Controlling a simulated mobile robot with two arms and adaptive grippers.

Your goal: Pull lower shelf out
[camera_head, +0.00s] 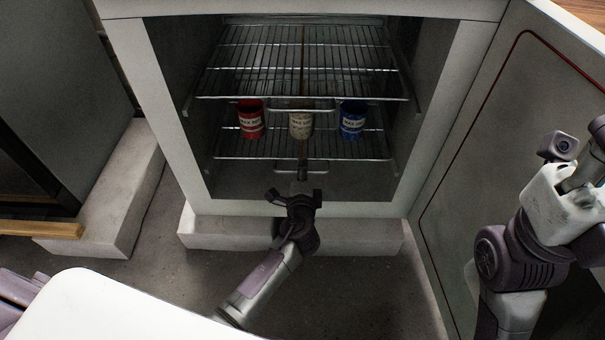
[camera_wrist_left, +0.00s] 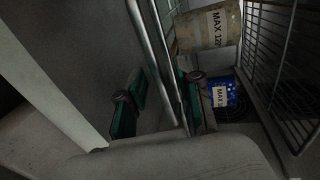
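The lower shelf (camera_head: 235,157) is a wire rack inside the open oven, with a pull handle (camera_head: 318,167) at its front. A red can (camera_head: 251,121), a cream can (camera_head: 300,125) and a blue can (camera_head: 352,121) stand on it. My left gripper (camera_head: 301,188) is in front of that handle. In the left wrist view the two green-padded fingers (camera_wrist_left: 160,105) are apart, with metal bars running between them. Whether they touch the bars is unclear. The cream can (camera_wrist_left: 202,31) and blue can (camera_wrist_left: 223,93) show beyond. My right gripper is cut off at the right edge.
The upper wire shelf (camera_head: 225,97) sits above the cans, with its own handle. The open door (camera_head: 500,130) stands on the right beside my right arm. A pale base ledge (camera_head: 225,232) runs below the oven opening. A grey cabinet (camera_head: 60,80) stands left.

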